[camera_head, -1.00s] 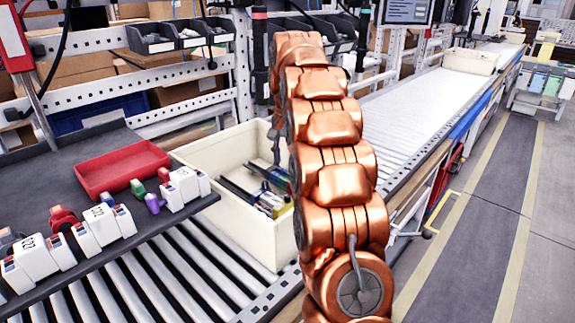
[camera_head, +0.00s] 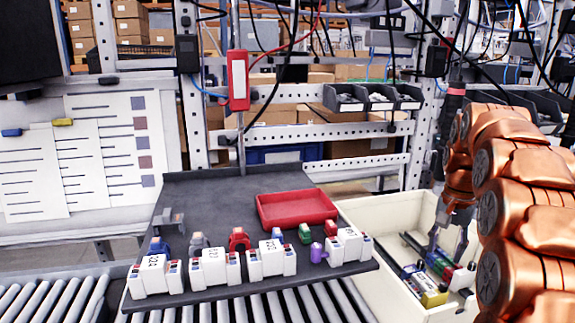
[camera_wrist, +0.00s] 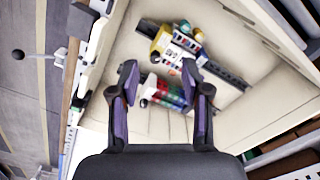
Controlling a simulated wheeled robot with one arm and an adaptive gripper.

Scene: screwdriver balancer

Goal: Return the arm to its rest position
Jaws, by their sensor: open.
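My copper arm reaches down at the right of the head view. My gripper (camera_head: 449,240) is over the cream bin (camera_head: 362,218), beside its right part. In the wrist view my gripper (camera_wrist: 163,82) shows two dark fingers with purple pads, spread apart with nothing held. Beyond the fingers, inside the bin (camera_wrist: 255,120), lie parts with yellow, white, red and green pieces (camera_wrist: 180,50). In the head view these parts (camera_head: 432,280) lie on the bin floor, below the gripper.
A dark work board (camera_head: 215,195) holds a red tray (camera_head: 296,209) and several white modules (camera_head: 215,268). A red device (camera_head: 238,80) hangs above it on a post. Small dark bins (camera_head: 380,98) line the rack behind. Rollers (camera_head: 50,300) run along the front.

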